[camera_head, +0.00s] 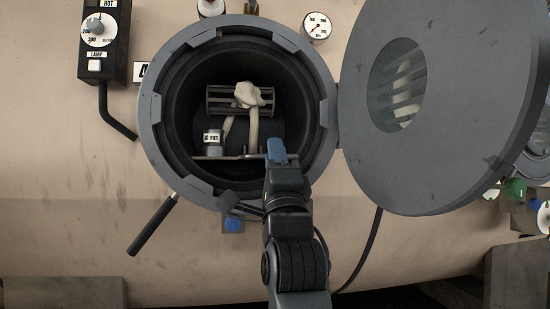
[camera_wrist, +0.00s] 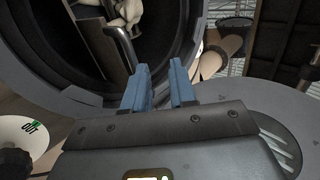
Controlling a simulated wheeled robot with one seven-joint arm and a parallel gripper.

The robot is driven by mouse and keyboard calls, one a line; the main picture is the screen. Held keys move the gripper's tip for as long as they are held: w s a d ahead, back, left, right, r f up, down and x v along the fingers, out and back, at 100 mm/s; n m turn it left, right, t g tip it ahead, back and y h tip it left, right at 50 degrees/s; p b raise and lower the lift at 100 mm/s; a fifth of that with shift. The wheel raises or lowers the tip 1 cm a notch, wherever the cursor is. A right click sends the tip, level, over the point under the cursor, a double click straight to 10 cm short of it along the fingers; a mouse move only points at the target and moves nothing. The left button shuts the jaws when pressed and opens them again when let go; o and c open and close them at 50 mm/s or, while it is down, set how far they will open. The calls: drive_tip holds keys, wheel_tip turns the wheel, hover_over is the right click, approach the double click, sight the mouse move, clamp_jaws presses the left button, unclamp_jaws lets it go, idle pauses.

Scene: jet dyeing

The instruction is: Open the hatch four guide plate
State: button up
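The round hatch (camera_head: 150,130) stands open, its heavy disc door (camera_head: 455,120) with a round window swung out to the right. Inside the dark opening, a thin flat plate (camera_head: 228,157), which looks like the guide plate, lies across the lower part. A pale fabric rope (camera_head: 251,125) hangs over a slatted reel (camera_head: 218,99) and runs down to it. My gripper (camera_head: 276,148) is at the lower right of the opening, overlapping the plate's right end. In the wrist view its blue fingers (camera_wrist: 160,66) are parted with nothing between them. A metal bar (camera_wrist: 120,45) shows left of them; contact is not visible.
A small labelled cylinder (camera_head: 213,141) stands on the plate's left side. A black handle (camera_head: 153,225) sticks out below the rim. The open door blocks the right side. A control box (camera_head: 101,40) and a gauge (camera_head: 317,27) sit above.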

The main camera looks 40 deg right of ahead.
drive_tip(key=shift+w+a+r+t+y+p, duration=0.1)
drive_tip(key=shift+w+a+t+y+p, duration=0.05)
drive_tip(key=shift+t+y+p, duration=0.2)
drive_tip(key=shift+c, duration=0.7)
drive_tip(key=a+t+y+p, duration=0.1)
drive_tip(key=p, duration=0.1)
drive_tip(key=w+a+y+p, duration=0.1)
drive_tip(key=y+p, duration=0.1)
drive_tip(key=a+t+y+p, duration=0.1)
drive_tip(key=y+p, duration=0.1)
drive_tip(key=shift+w+a+n+t, duration=0.15)
drive_tip(key=shift+w+n+t, duration=0.15)
drive_tip(key=shift+w+t, duration=0.05)
clamp_jaws()
drive_tip(key=m+g+h+p, duration=0.1)
drive_tip(key=m+g+p, duration=0.1)
drive_tip(key=m+p, duration=1.1)
approach(252, 157)
drive_tip(key=f+n, duration=0.1)
drive_tip(key=s+f+m+g+h+p, duration=0.3)
drive_tip(key=s+f+m+h+p, duration=0.1)
drive_tip(key=f+m, duration=0.15)
drive_tip(key=s+r+p+x, duration=0.1)
drive_tip(key=p+x, duration=0.4)
drive_tip(key=x, duration=0.8)
drive_tip(key=shift+s+r+m, duration=0.4)
drive_tip(key=shift+r+m, duration=0.05)
drive_tip(key=shift+r, duration=0.1)
